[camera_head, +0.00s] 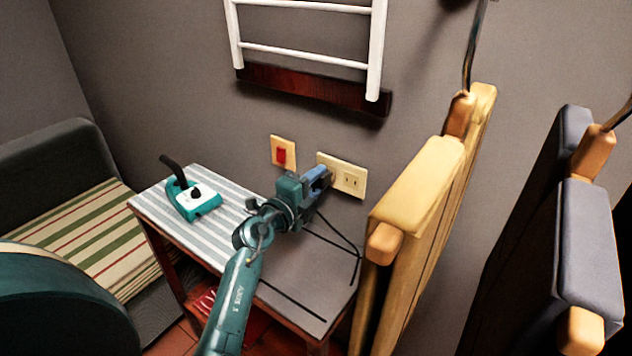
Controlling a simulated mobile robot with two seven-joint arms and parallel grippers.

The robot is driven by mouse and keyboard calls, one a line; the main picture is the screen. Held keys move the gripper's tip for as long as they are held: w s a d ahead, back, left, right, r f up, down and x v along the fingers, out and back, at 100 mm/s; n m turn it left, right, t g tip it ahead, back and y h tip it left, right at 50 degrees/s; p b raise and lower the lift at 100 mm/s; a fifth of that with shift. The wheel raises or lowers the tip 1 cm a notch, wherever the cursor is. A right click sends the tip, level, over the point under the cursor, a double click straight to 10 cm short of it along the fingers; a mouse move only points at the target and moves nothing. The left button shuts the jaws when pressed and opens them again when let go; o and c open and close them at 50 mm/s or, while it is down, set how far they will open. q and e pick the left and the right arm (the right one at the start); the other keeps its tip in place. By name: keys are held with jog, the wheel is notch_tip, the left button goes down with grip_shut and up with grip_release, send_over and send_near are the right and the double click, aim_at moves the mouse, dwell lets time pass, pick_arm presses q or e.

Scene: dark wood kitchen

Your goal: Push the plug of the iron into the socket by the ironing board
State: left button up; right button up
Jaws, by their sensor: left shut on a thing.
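The teal and white iron (196,202) with a dark handle stands at the left of the ironing board (298,262), on its striped part. The cream socket plate (355,181) is on the grey wall behind the board. My left gripper (322,178) is shut at the left part of this plate, with its blue-grey fingers close to the wall. The plug between the fingers is mostly hidden, so I cannot tell whether it is in the socket. A black cord (337,231) runs below the gripper over the board. My right gripper is not in view.
A red switch (281,155) is on the wall left of the socket. A white rack (305,55) hangs above. Folded wooden chairs or boards, one tan (420,190) and one dark (590,235), stand close on the right. A striped seat (90,235) is at the left.

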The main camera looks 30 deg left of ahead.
pick_arm(q)
jog(key=shift+p, duration=0.4)
jog(key=shift+w, duration=0.5)
dwell(0.3)
jog(key=o, duration=1)
